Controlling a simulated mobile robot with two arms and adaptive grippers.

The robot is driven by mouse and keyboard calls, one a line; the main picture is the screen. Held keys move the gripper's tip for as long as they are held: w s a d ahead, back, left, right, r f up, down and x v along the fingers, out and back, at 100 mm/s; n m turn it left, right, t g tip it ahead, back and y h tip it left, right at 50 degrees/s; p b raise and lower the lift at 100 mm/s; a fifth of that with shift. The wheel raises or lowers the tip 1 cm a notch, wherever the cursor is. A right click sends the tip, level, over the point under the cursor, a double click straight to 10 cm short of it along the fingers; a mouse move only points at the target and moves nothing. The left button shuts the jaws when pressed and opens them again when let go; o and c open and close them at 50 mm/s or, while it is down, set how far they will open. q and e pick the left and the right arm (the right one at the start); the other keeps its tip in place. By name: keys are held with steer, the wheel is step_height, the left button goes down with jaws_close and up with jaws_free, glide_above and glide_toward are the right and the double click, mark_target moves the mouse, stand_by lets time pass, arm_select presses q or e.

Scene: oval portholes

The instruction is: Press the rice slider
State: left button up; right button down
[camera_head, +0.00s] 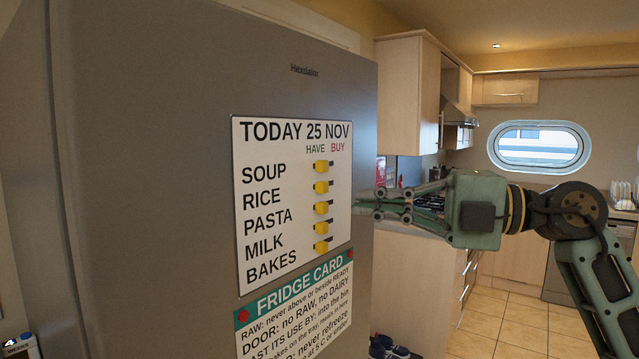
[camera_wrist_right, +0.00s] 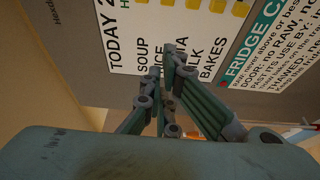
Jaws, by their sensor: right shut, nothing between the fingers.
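A white list board (camera_head: 290,262) headed TODAY 25 NOV is on the grey fridge door. Its rows read SOUP, RICE, PASTA, MILK and BAKES. The rice slider (camera_head: 321,187) is the second yellow one down, under HAVE, with a dark part at its right. It shows at the top edge of the right wrist view (camera_wrist_right: 168,3). My right gripper (camera_head: 359,203) is shut and empty, at the board's right edge in the head view. In the right wrist view its fingers (camera_wrist_right: 168,62) overlap the RICE and PASTA words. I see no contact with the slider. My left gripper is out of view.
Other yellow sliders, such as the soup one (camera_head: 321,166) and the pasta one (camera_head: 321,208), sit close above and below. A fridge card (camera_head: 300,290) is below the board. A counter and cupboards (camera_head: 408,90) stand behind my right arm.

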mark_target(293, 189)
steer(key=p+x, duration=0.1)
steer(key=x, duration=0.2)
steer(key=p+x, duration=0.1)
steer(key=x, duration=0.3)
steer(key=p+x, duration=0.2)
steer(key=x, duration=0.1)
steer(key=shift+s+a+r, duration=0.2)
steer(key=shift+a+r, duration=0.05)
steer(key=shift+r, duration=0.15)
steer(key=w+d+p, duration=0.1)
steer(key=w+d, duration=0.1)
steer(key=shift+w+d+f, duration=0.1)
steer(key=shift+w+d, duration=0.2)
steer(key=shift+w, duration=0.1)
steer(key=shift+w+d+f+p, duration=0.1)
steer(key=shift+w+d+p, duration=0.15)
steer(key=shift+d+p, duration=0.05)
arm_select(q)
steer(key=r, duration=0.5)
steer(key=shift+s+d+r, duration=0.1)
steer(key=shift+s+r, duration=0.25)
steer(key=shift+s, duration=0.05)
arm_select(e)
steer(key=shift+a, duration=0.2)
